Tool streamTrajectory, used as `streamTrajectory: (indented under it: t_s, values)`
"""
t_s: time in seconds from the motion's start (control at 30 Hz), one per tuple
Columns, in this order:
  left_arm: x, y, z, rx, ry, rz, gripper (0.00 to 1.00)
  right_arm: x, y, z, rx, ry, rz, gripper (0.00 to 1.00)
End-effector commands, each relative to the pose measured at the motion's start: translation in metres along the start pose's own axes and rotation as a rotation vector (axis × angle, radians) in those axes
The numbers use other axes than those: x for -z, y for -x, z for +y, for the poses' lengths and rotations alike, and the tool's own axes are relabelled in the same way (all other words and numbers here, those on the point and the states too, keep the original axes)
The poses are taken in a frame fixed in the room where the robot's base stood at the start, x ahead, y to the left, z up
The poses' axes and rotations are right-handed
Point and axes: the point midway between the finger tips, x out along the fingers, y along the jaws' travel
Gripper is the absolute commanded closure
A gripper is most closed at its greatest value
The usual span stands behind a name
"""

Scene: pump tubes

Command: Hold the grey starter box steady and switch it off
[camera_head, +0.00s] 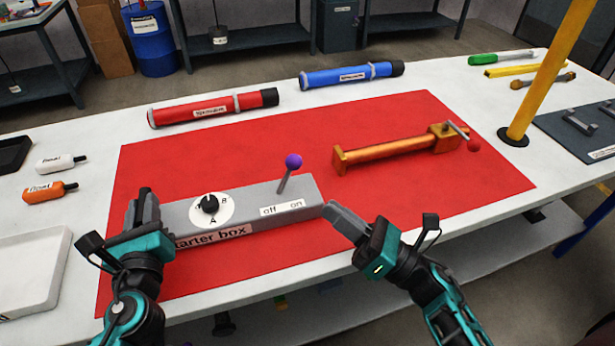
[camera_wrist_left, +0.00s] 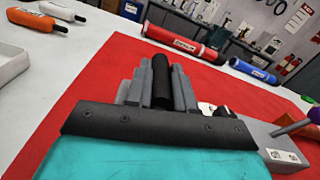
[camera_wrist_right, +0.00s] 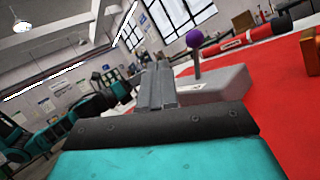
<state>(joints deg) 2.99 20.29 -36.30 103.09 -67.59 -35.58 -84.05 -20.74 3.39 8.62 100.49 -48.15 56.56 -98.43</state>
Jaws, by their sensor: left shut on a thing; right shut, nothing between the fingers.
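The grey starter box (camera_head: 255,203) lies on the red mat (camera_head: 225,150), with a round dial (camera_head: 211,209) and an "off"/"on" label. Its lever with a purple knob (camera_head: 294,161) leans right, toward the "on" side. The knob also shows in the right wrist view (camera_wrist_right: 194,39). My left gripper (camera_head: 143,208) is shut on the box's left end. A dark upright part (camera_wrist_left: 162,82) shows between its fingers in the left wrist view. My right gripper (camera_head: 335,212) is shut and empty by the box's right end, lower than and right of the knob; contact with the box is unclear.
An orange metal device (camera_head: 390,153) with a red-ended handle lies right of the box. Red (camera_head: 212,108) and blue (camera_head: 351,75) tubes lie behind the mat. A yellow post (camera_head: 548,70) stands at right. A white tray (camera_head: 30,270) is at left.

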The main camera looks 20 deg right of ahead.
Motion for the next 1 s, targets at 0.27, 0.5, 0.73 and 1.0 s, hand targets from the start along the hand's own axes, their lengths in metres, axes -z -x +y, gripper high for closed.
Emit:
streamTrajectory:
  t_s: [0.27,0.5,0.73,1.0]
  values:
    - [0.0,0.0,0.0,0.0,0.0,0.0,1.0,0.001,0.062,-0.02,0.195,-0.015,0.017,1.0]
    - [0.0,0.0,0.0,0.0,0.0,0.0,1.0,0.001,0.065,-0.022,0.207,-0.015,0.018,1.0]
    - [0.0,0.0,0.0,0.0,0.0,0.0,1.0,0.001,0.061,-0.022,0.204,-0.015,0.017,1.0]
    - [0.0,0.0,0.0,0.0,0.0,0.0,1.0,0.001,0.018,-0.031,0.201,-0.014,0.015,1.0]
